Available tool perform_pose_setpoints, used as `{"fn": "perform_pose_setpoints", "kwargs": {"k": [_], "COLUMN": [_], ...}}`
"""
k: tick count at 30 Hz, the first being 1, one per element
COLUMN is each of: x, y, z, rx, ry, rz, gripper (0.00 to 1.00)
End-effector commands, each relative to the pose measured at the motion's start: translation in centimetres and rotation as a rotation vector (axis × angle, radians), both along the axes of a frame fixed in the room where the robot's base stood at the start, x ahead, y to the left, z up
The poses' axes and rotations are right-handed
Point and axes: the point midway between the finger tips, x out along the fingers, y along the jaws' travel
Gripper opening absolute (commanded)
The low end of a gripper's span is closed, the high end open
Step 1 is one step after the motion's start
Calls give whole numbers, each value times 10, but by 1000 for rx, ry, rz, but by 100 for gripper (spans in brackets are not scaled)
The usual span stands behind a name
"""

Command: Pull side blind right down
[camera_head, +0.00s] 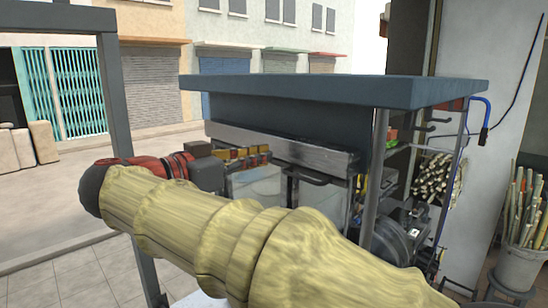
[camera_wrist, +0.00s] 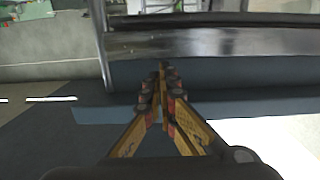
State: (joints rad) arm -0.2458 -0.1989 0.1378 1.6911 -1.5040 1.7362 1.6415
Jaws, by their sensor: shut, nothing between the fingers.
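The stall has a blue-grey top (camera_head: 340,88) and a blue-grey side panel (camera_head: 280,115). Below the panel runs a long grey metal bar or housing (camera_head: 280,146), which looks like part of the side blind; I cannot tell for sure. A dark handle (camera_head: 318,180) hangs under its right part. My gripper (camera_head: 266,154) is shut and empty, and overlaps the housing's lower edge in the head view. In the wrist view my gripper (camera_wrist: 163,70) points at a shiny metal bar (camera_wrist: 200,42) just beyond the fingertips. I cannot tell whether they touch.
Behind the housing stand clear-sided containers (camera_head: 255,183) and machinery (camera_head: 395,235). A grey post (camera_head: 115,95) rises at the left. A bucket of canes (camera_head: 520,250) stands at the right. Paved floor (camera_head: 60,190) is open at the left.

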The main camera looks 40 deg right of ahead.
Motion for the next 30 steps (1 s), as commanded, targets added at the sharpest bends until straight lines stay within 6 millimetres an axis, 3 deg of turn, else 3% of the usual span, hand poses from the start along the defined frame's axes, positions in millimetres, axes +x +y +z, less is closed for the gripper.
{"fn": "perform_pose_setpoints", "kwargs": {"k": [16, 21, 30], "x": [5, 6, 6], "y": [-94, -95, -97], "z": [-6, -32, -46], "rx": [4, 4, 4], "ry": [3, 6, 3], "rz": [-3, 1, 2], "gripper": [0, 0, 0]}}
